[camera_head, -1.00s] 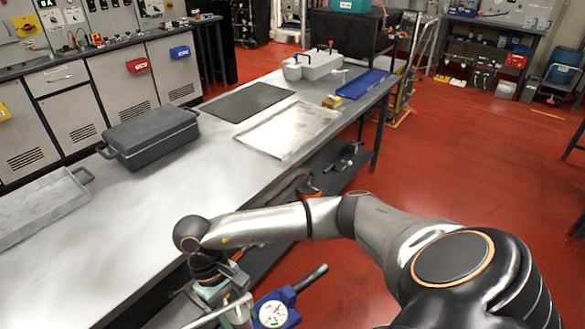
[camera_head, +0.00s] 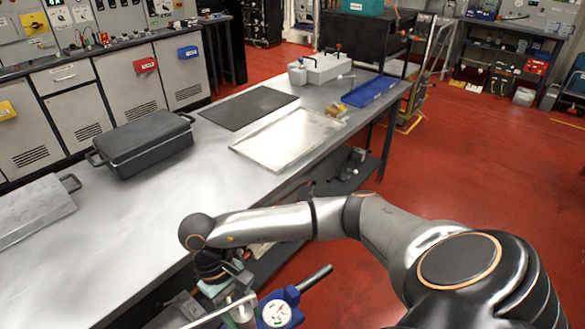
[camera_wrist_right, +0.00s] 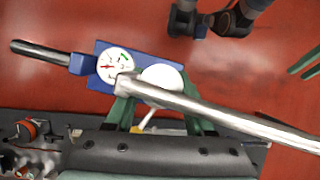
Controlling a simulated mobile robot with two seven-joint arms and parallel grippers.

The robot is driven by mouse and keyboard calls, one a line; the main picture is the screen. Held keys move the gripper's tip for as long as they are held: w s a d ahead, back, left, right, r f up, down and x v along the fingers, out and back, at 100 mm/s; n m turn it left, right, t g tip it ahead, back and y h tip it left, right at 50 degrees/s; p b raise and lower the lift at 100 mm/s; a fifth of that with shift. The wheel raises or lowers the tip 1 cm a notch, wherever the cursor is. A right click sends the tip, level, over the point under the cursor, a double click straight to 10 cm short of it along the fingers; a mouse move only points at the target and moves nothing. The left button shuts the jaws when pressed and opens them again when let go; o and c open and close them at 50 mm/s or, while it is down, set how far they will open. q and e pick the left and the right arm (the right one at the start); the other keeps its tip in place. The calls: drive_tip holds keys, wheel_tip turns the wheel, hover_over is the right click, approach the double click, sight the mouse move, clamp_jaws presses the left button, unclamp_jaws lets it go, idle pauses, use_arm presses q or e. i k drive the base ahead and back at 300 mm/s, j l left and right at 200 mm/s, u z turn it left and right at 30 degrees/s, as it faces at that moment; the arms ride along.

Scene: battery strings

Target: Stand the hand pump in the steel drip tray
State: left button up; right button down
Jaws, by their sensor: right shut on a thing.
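The hand pump has a blue body, a white dial gauge, a dark-ended handle and a long metal lever. In the head view it (camera_head: 277,309) hangs beside the bench's near edge, below the top. It also shows in the right wrist view (camera_wrist_right: 104,66). My right gripper (camera_head: 228,290) is shut on it; in the wrist view its green fingers (camera_wrist_right: 160,108) sit either side of the pump's pale round part. The steel drip tray (camera_head: 290,138), flat, shiny and empty, lies on the bench, farther off than the pump. My left gripper is not identifiable in view.
The bench top (camera_head: 120,235) is bare nearby. A dark lidded case (camera_head: 145,143) and a grey tray (camera_head: 35,210) lie left. A black mat (camera_head: 248,107), grey box (camera_head: 322,68), brass-coloured block (camera_head: 336,110) and blue tray (camera_head: 370,91) lie near the drip tray.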

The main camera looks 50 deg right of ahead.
sight(288, 138)
drive_tip(key=l+u, duration=0.1)
drive_tip(key=l, duration=1.3)
drive_tip(key=l+u, duration=0.15)
drive_tip(key=l, duration=0.55)
drive_tip(key=k+l, duration=0.1)
drive_tip(key=l, duration=0.6)
drive_tip(key=l+u, duration=0.15)
drive_tip(key=l, duration=0.55)
drive_tip(key=k+l, duration=0.15)
drive_tip(key=l, duration=0.5)
drive_tip(key=l+u, duration=0.05)
